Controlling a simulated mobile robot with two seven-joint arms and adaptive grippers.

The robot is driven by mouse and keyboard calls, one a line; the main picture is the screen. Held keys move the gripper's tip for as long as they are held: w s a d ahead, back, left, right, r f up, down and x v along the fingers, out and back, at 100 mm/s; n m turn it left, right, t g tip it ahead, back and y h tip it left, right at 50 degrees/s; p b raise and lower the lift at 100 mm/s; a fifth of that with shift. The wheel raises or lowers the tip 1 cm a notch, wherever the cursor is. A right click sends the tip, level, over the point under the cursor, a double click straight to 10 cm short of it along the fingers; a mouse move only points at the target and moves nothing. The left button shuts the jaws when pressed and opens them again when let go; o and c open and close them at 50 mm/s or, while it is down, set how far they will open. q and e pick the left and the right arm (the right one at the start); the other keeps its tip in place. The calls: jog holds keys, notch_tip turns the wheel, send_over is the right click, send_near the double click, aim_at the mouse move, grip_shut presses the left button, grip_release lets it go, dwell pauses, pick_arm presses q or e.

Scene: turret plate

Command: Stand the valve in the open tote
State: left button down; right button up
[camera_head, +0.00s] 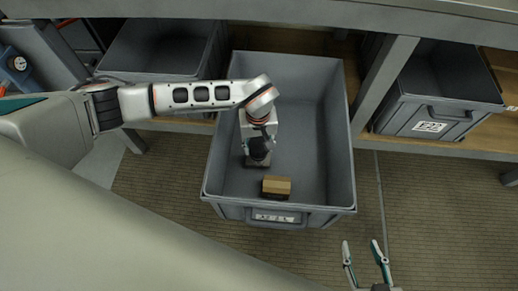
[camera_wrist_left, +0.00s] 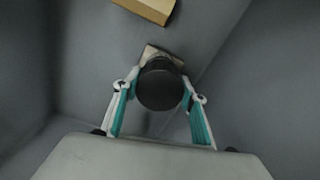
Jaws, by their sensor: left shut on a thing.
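The valve (camera_head: 260,150) has a dark round top and a paler square base. It is inside the open grey tote (camera_head: 318,190), roughly upright, base down. I cannot tell whether its base touches the tote floor. My left gripper (camera_head: 259,140) reaches down into the tote and is shut on the valve. In the left wrist view the fingers of the left gripper (camera_wrist_left: 161,92) sit on either side of the valve's dark round top (camera_wrist_left: 160,88). My right gripper (camera_head: 361,246) is open and empty, outside the tote at the lower right.
A small brown box (camera_head: 276,187) lies in the tote close to the valve, also seen in the left wrist view (camera_wrist_left: 150,8). Other grey totes stand on the shelf at left (camera_head: 165,50) and right (camera_head: 430,115). The tote's right side is clear.

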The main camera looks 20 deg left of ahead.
pick_arm(q)
notch_tip(320, 180, down, 3)
jog(key=shift+f+b, duration=0.1)
jog(key=shift+b, duration=0.25)
pick_arm(e)
jog(key=shift+w+a+r+y, duration=0.3)
jog(key=shift+w+a+r, duration=0.2)
jog(key=shift+a+r, duration=0.2)
jog(key=shift+f, duration=0.1)
pick_arm(q)
jog(key=c, duration=1.2)
grip_release()
pick_arm(e)
jog(key=shift+s+f, duration=0.1)
jog(key=shift+s, duration=0.05)
